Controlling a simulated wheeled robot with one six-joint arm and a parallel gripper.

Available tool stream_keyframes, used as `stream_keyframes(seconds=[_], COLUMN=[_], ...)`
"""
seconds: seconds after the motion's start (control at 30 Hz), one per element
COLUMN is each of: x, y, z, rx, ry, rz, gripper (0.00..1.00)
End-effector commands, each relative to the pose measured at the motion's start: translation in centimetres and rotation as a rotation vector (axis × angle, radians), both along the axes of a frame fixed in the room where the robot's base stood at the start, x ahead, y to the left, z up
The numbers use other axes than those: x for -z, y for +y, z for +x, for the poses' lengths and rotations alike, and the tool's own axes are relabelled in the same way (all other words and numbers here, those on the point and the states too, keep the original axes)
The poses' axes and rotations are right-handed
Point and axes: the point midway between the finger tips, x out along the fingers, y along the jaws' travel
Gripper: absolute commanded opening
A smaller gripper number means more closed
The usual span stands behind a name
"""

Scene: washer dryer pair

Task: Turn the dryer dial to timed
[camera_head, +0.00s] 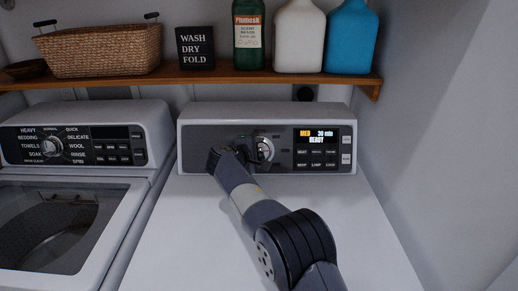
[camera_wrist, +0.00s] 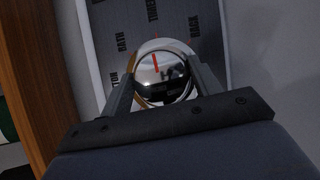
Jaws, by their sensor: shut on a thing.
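The dryer (camera_head: 355,215) is the white machine on the right, with a dark control panel (camera_head: 185,152) at its back. Its round silver dial (camera_head: 266,148) is partly hidden by my gripper in the head view. In the wrist view the dial (camera_wrist: 160,72) sits between the two fingers, with a red pointer line on its face. Labels around it are rotated; one starting "TIMED" (camera_wrist: 153,12) is partly cut off near the pointer's end. My gripper (camera_wrist: 163,84) is shut on the dial, one finger on each side.
The dryer display (camera_head: 316,138) reads "MED 30 min READY". The washer (camera_head: 80,215) stands left of the dryer. A wooden shelf (camera_head: 200,77) above holds a basket (camera_head: 100,50), a sign (camera_head: 195,48) and bottles (camera_head: 299,38). A wall is close on the right.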

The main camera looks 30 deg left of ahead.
Motion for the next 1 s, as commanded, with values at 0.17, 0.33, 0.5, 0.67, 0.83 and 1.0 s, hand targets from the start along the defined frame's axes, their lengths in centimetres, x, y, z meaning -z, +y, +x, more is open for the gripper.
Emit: stream_keyframes(seconds=[0.17, 0.33, 0.5, 0.67, 0.83, 1.0], x=[0.00, 0.08, 0.12, 0.13, 0.12, 0.06], y=[-0.03, -0.03, -0.04, -0.05, -0.05, -0.03], z=[0.02, 0.02, 0.02, 0.03, 0.04, 0.04], rx=[0.030, 0.044, 0.047, 0.048, 0.047, 0.046], ry=[0.028, 0.040, 0.042, 0.042, 0.042, 0.042], rz=[0.046, 0.069, 0.074, 0.074, 0.073, 0.073], gripper=[0.37, 0.37, 0.37, 0.37, 0.65, 0.79])
